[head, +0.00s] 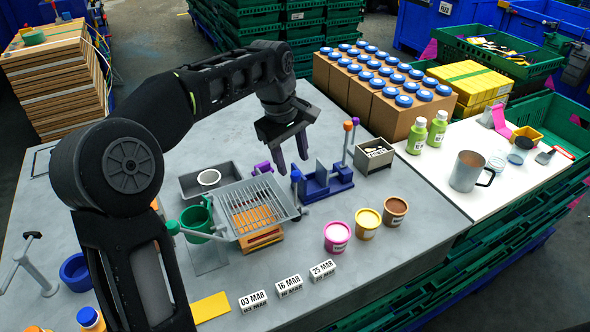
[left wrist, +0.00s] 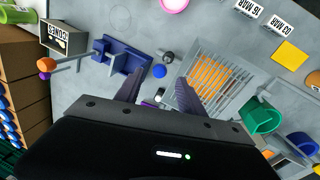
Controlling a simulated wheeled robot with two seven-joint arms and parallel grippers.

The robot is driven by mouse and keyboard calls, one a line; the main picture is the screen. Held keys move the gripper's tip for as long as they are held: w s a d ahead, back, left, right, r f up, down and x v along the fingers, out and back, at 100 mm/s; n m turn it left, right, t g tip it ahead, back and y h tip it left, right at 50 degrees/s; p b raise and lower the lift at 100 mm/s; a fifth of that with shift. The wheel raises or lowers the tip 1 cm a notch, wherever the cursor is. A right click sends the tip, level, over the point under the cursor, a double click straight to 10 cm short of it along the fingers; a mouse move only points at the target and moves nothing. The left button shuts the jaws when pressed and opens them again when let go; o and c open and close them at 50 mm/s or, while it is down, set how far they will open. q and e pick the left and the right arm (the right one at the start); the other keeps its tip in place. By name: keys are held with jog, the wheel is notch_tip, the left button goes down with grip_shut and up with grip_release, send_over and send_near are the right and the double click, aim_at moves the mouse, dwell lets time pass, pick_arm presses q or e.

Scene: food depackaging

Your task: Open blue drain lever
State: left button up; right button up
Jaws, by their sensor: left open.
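A small blue ball knob (head: 296,175), which looks like the drain lever's end, is by the right side of the wire-grid tray (head: 226,208). My left gripper (head: 292,166) is open above it, fingers pointing down. In the left wrist view, the blue knob (left wrist: 160,71) lies between and just beyond the fingertips (left wrist: 155,82). I cannot tell the height gap; no contact shows. The lever's shaft is mostly hidden. A dark knob (left wrist: 167,57) sits close by. My right gripper is not in view.
A blue bracket stand (head: 322,184) is close right of the gripper. A purple lever (head: 263,168) is left of it. An orange-topped post (head: 348,126) and a grey bin (head: 374,155) stand behind. Pink, yellow and brown tubs (head: 337,236) are in front.

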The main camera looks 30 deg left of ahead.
aim_at(296, 173)
pick_arm(q)
jog(key=shift+w+d+f+p, duration=0.15)
jog(key=shift+w+f, duration=0.1)
jog(key=shift+f, duration=0.9)
jog(key=shift+w+f+p, duration=0.15)
jog(key=shift+w+f, duration=0.05)
jog(key=shift+f, duration=0.95)
jog(key=shift+c, duration=0.3)
grip_shut()
